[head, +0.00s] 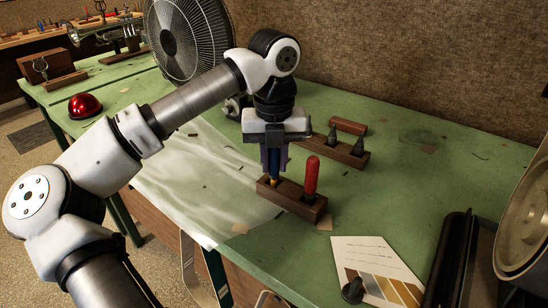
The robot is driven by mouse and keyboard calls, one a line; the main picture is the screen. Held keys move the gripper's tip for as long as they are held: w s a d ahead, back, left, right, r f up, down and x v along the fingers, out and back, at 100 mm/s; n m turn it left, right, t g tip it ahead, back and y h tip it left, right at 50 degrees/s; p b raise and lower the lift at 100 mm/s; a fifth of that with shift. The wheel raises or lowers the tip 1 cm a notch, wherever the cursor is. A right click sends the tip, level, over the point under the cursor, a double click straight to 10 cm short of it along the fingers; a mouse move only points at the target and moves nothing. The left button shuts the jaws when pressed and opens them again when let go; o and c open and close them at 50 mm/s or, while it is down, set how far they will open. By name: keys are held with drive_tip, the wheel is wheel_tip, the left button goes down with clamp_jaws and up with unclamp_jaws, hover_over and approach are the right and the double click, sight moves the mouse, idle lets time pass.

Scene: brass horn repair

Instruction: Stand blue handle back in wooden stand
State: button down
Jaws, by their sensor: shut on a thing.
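My gripper (273,162) points down at the middle of the green bench, over the left end of a small dark wooden stand (306,207). It is shut on the blue handle (276,172), which is upright between the fingers. The handle's yellowish lower end (274,182) is at the stand's left slot. I cannot tell how deep it sits there. A red handle (312,177) stands upright in the right part of the same stand. The fingers hide much of the blue handle.
Behind is another wooden block (345,152) with dark cone-shaped pieces. A card with colour swatches (376,268) and a dark knob (353,290) lie at the front right. A fan (190,38) and a red dome (85,105) stand left. Bench right of the stand is fairly clear.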

drive_tip(key=shift+f, duration=0.1)
drive_tip(key=c, duration=1.3)
unclamp_jaws()
drive_tip(key=shift+o, duration=0.2)
wheel_tip(320, 180, up, 12)
drive_tip(key=shift+r, duration=0.15)
